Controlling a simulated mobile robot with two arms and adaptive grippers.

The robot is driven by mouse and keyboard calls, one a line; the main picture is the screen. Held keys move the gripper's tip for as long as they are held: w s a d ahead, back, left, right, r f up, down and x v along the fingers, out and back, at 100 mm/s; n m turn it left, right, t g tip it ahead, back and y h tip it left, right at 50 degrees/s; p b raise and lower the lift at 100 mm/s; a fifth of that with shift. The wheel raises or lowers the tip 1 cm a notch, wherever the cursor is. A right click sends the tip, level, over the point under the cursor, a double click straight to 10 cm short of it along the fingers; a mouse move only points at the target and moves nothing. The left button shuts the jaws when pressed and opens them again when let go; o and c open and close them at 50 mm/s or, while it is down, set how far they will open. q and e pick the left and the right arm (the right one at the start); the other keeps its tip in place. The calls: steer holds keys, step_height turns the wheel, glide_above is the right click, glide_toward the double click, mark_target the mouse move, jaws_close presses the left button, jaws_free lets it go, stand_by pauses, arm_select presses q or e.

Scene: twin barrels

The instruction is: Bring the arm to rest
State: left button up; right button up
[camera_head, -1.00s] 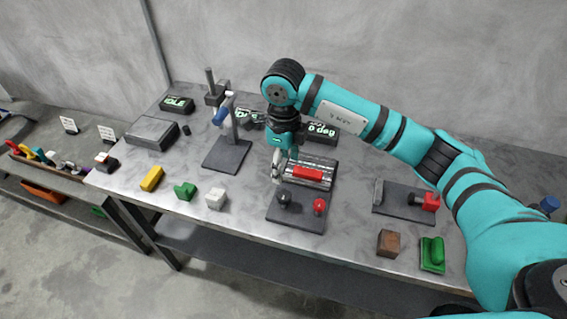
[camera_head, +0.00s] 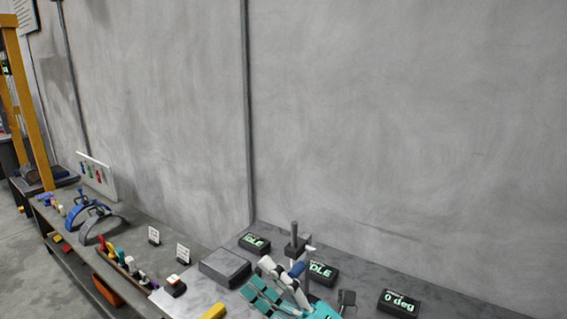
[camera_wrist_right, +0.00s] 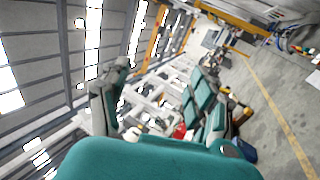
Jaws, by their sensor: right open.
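My right gripper (camera_head: 278,274) shows at the bottom of the head view, with teal finger segments and pale grey tips pointing up. It overlaps the tool stand (camera_head: 294,246) with the blue knob in the picture; I cannot tell how far apart they are. In the right wrist view its two fingers (camera_wrist_right: 158,98) are spread apart, with no object held between them. The rest of the right arm is mostly below the head view's edge. My left gripper is not in view.
Black display boxes (camera_head: 400,303) and a grey box (camera_head: 224,267) stand on the metal table. A yellow block (camera_head: 212,312) lies near the bottom edge. A grey wall (camera_head: 380,130) stands behind.

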steer(key=w+d+f+m+t+h, duration=0.25)
steer(key=d+f+m+h, duration=0.25)
steer(key=d+m+h, duration=0.4)
steer(key=w+d+f+m+t+h, duration=0.2)
steer(key=d+f+m+t+h, duration=0.25)
steer(key=d+m+h, duration=0.55)
steer(key=s+d+f+m+g+h, duration=0.15)
steer(key=s+f+m+g, duration=0.4)
steer(key=f, duration=0.55)
steer(key=s+d+f+m+g, duration=0.2)
steer(key=s+f+g, duration=0.4)
steer(key=s, duration=0.4)
steer(key=s+d+f+m+g, duration=0.1)
steer(key=s+f+m+g, duration=0.1)
steer(key=s+f+g, duration=0.5)
steer(key=s+f+t+b, duration=0.1)
steer(key=s+f, duration=0.2)
steer(key=f, duration=1.2)
steer(key=s+f+b, duration=0.1)
steer(key=s+f, duration=0.2)
steer(key=f, duration=1.2)
steer(key=s+d+f, duration=0.3)
steer(key=s+f, duration=1.2)
steer(key=shift+s+g+y+b, duration=0.15)
steer(key=shift+g+y+b, duration=0.2)
steer(key=shift+g+b, duration=0.1)
steer(key=shift+n, duration=0.25)
